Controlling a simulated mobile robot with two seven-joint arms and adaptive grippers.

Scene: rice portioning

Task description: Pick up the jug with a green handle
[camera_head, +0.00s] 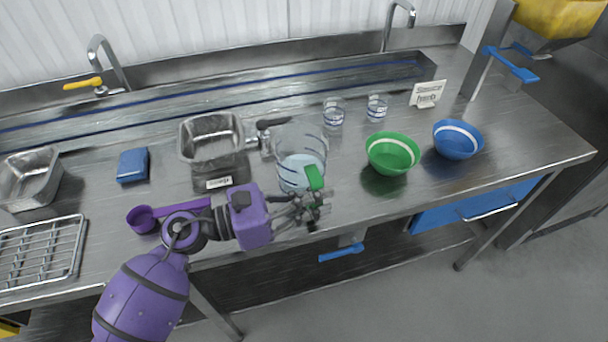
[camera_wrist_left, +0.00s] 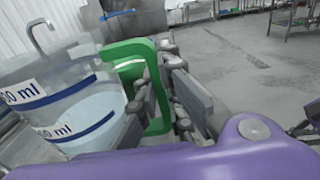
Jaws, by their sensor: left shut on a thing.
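The clear jug (camera_head: 290,180) stands near the middle of the steel counter, with pale blue-white contents and dark blue level bands. Its green handle (camera_head: 314,178) faces the front right. My left gripper (camera_head: 315,205) is at the handle, shut on it. In the left wrist view the green handle (camera_wrist_left: 128,52) sits between the fingers of the gripper (camera_wrist_left: 165,90), and the clear jug wall (camera_wrist_left: 62,75) with "ml" labels is to the left. I cannot tell whether the jug's base touches the counter.
A green bowl (camera_head: 392,153), a blue bowl (camera_head: 457,139) and two small glasses (camera_head: 333,113) are to the right. A purple scoop (camera_head: 143,218) and wire rack (camera_head: 40,255) are at left.

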